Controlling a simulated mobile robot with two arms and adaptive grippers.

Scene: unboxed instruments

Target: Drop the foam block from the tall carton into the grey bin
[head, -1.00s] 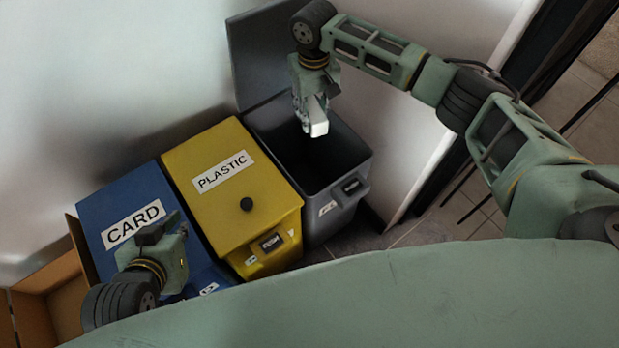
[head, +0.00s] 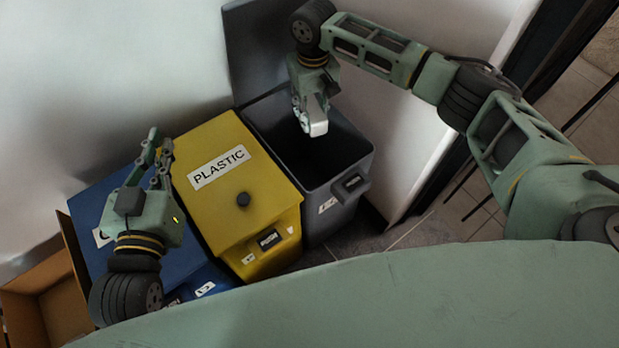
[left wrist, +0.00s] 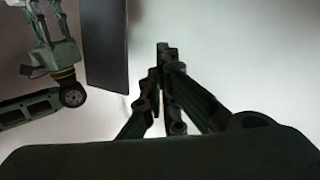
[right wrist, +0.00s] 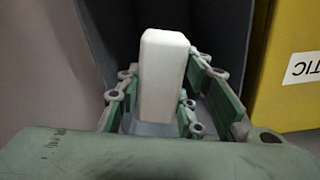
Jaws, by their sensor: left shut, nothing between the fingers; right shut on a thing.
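The white foam block (right wrist: 162,80) is held upright between the fingers of my right gripper (right wrist: 155,112) in the right wrist view. In the head view, the foam block (head: 316,129) and the right gripper (head: 308,106) are above the open mouth of the grey bin (head: 348,205). The grey bin's dark interior also shows behind the block in the right wrist view (right wrist: 215,35). My left gripper (head: 158,150) is shut and empty, over the blue and yellow bins. Its closed fingertips show in the left wrist view (left wrist: 163,50). No tall carton can be made out for certain.
The yellow PLASTIC bin (head: 262,205) is closed, between the grey bin and the blue bin (head: 90,205). A brown cardboard box (head: 50,300) stands at the lower left. The grey bin's raised lid (head: 262,45) stands against the wall behind it.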

